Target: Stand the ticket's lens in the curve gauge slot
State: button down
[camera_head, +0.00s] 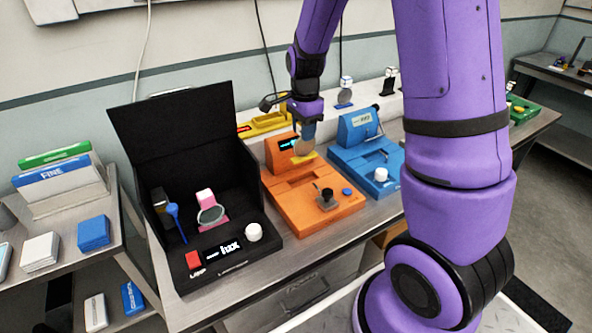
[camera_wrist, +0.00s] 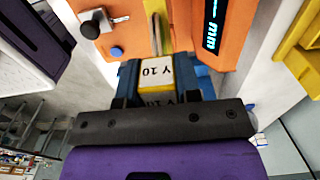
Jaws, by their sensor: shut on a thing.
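My gripper (camera_head: 306,135) is over the orange gauge (camera_head: 335,218), near its display. In the wrist view my gripper (camera_wrist: 168,72) has blue fingers shut on a white and yellow handle block (camera_wrist: 157,72) marked "Y 10". A thin yellowish lens (camera_wrist: 158,30) extends edge-on from the block against the orange gauge body (camera_wrist: 130,12). The gauge's display (camera_wrist: 212,25) reads "mm". In the head view a yellow piece (camera_head: 304,158) shows just below my gripper. The slot is hidden, so I cannot tell whether the lens is inside it. No ticket is readable.
A black open-lid box (camera_head: 185,110) stands left, with a pink-handled lens (camera_head: 210,210) in it. A blue instrument (camera_head: 365,160) stands close on the right. Behind are a yellow tray (camera_head: 265,124) and other handled lenses (camera_head: 345,92). The orange gauge has a black knob (camera_head: 326,197).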

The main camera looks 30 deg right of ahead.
aim_at(304, 156)
notch_tip(304, 156, down, 10)
jog(key=shift+r, duration=0.25)
jog(key=shift+f, duration=0.15)
dwell(0.3)
jog(key=c, duration=0.8)
grip_release()
notch_tip(304, 156, up, 13)
jog(key=shift+s+f, duration=0.1)
jog(key=shift+f, duration=0.05)
jog(key=s+a+r+n+t, duration=0.2)
jog(key=s+a+r+n, duration=0.1)
jog(key=s+r+n, duration=0.6)
jog(key=s+a+r+n+t, duration=0.3)
jog(key=s+r+n, duration=0.6)
jog(key=s, duration=0.7)
jog(key=shift+s+a+r, duration=0.3)
jog(key=shift+a+r, duration=0.2)
jog(key=shift+r, duration=0.15)
